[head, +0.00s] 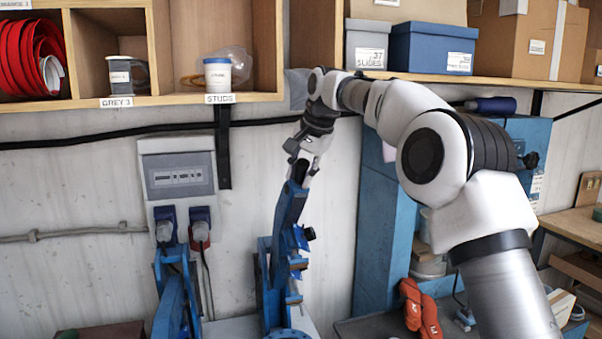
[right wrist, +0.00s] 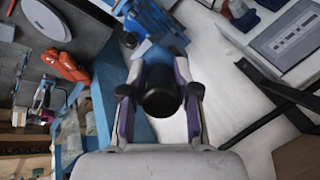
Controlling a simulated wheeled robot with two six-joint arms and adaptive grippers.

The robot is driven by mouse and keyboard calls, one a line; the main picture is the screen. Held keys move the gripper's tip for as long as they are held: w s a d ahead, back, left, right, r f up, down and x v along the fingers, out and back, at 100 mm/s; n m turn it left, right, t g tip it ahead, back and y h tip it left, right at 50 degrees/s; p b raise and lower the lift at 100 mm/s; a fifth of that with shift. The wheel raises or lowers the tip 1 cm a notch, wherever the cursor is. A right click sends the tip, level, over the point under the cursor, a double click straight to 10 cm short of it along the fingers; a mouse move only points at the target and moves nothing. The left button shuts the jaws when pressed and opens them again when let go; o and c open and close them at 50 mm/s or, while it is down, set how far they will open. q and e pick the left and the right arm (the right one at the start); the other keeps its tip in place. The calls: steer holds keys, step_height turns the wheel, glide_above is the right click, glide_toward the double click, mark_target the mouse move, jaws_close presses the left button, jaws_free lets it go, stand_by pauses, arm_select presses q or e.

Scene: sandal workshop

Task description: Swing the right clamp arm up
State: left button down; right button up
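The right clamp arm (head: 285,217) is a blue bar, standing steeply and leaning a little right at its top. My right gripper (head: 306,160) is at its upper end. In the right wrist view, a black round handle (right wrist: 162,96) sits between the two fingers of my right gripper (right wrist: 160,75), which look closed against its sides. The blue clamp frame (head: 268,285) stands below. A second blue clamp (head: 172,300) stands to the left, partly cut off by the lower edge. My left gripper is not in view.
A grey socket box (head: 178,170) with plugs hangs on the wall left of the right clamp. A shelf (head: 150,100) with bins runs above my gripper.

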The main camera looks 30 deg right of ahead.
steer(key=shift+o, duration=0.8)
steer(key=shift+w+f, duration=0.1)
steer(key=shift+w, duration=0.05)
steer(key=v, duration=0.7)
steer(key=shift+w, duration=0.4)
steer(key=v, duration=0.5)
steer(key=shift+s, duration=0.45)
